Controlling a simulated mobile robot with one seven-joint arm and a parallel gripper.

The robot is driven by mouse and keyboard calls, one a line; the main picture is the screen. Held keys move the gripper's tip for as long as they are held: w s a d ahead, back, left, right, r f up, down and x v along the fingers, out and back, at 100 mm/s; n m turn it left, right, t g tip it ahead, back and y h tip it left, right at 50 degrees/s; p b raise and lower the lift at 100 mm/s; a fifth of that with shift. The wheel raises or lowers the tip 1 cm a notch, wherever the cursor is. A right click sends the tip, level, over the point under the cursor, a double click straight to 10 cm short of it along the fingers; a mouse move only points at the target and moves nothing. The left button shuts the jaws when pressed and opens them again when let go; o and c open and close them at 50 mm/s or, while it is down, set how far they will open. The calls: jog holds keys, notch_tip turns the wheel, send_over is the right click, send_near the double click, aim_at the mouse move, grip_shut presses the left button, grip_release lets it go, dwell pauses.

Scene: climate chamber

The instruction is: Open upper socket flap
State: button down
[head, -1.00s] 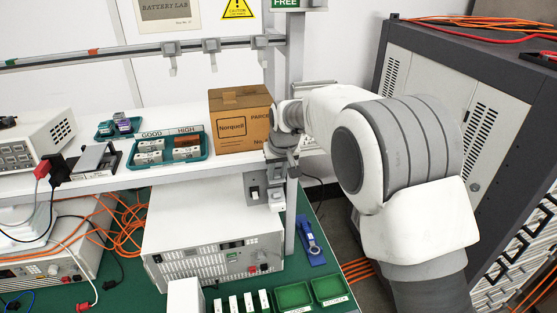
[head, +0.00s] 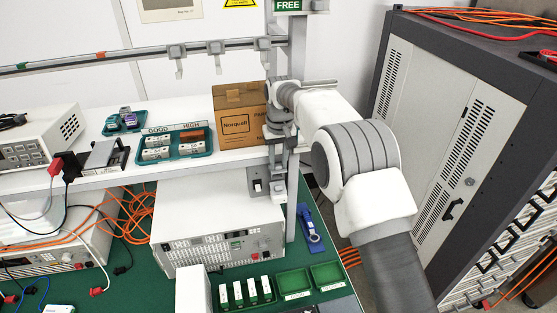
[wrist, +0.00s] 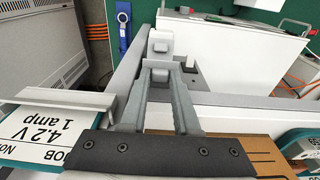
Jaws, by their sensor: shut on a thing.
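In the wrist view, the two grey fingers of my gripper (wrist: 160,72) reach forward and close together at a small pale-grey socket piece (wrist: 161,45) beside the grey post. They appear shut on this piece, which seems to be the flap. The fingers hide most of it, so its angle and which socket it belongs to cannot be told. In the head view, my gripper (head: 277,165) points down along the front of the post (head: 293,205), right of the cardboard box.
A cardboard box (head: 238,117) stands on the shelf close left of my wrist. A white instrument (head: 218,225) and green bins (head: 292,283) are below. A tall grey cabinet (head: 450,130) stands right of my arm. In the wrist view, a 4.2 V sign (wrist: 45,135) is close left of my gripper.

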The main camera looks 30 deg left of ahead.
dwell(0.3)
jog(key=c, duration=0.6)
grip_release()
jog(key=shift+c, duration=0.2)
